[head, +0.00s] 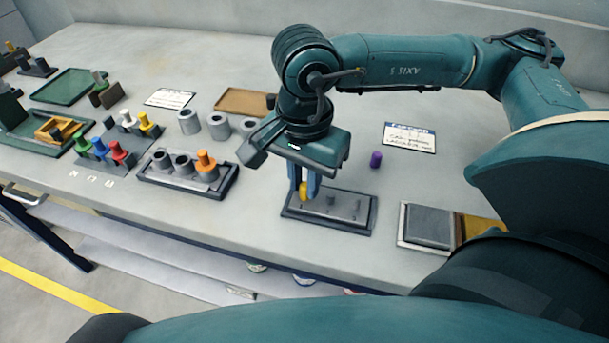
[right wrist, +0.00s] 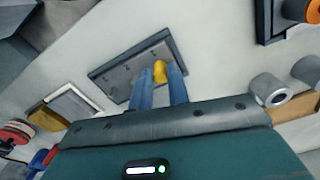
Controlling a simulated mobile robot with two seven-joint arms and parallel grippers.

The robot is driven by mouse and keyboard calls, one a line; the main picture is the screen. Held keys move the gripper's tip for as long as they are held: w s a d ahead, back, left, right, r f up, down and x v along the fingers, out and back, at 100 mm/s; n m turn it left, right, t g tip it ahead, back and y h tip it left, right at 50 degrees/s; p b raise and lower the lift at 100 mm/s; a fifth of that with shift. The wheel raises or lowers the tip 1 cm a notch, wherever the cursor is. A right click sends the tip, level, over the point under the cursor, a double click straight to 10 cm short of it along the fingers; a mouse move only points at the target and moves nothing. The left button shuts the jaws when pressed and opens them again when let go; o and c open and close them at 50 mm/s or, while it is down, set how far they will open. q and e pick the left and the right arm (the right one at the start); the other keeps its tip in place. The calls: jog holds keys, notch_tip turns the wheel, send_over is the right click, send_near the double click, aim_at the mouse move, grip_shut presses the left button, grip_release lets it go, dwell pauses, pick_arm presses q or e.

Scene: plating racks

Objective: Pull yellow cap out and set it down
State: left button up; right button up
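A yellow cap (head: 304,190) is between the fingertips of my right gripper (head: 304,183), at the dark rack (head: 345,222) with thin upright pins. The cap fills the gap and the fingers look shut on it. The right wrist view also shows the yellow cap (right wrist: 160,71) between the two blue fingers, over the dark rack (right wrist: 118,76). Its lower end is hard to see, so I cannot tell whether it still sits on a pin. Another yellow cap (head: 145,121) stands on a grey stepped rack at the left. My left gripper is not in view.
A purple cap (head: 376,159) stands alone behind the dark rack. A rack with grey cylinders and an orange cap (head: 206,161) is to the left. A grey-topped tray (head: 428,226) is to the right. Bare table lies around the purple cap and white label card (head: 410,138).

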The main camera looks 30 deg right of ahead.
aim_at(305, 185)
grip_shut()
jog(key=shift+r, duration=0.15)
jog(key=shift+r+p, duration=0.95)
jog(key=shift+r, duration=1.05)
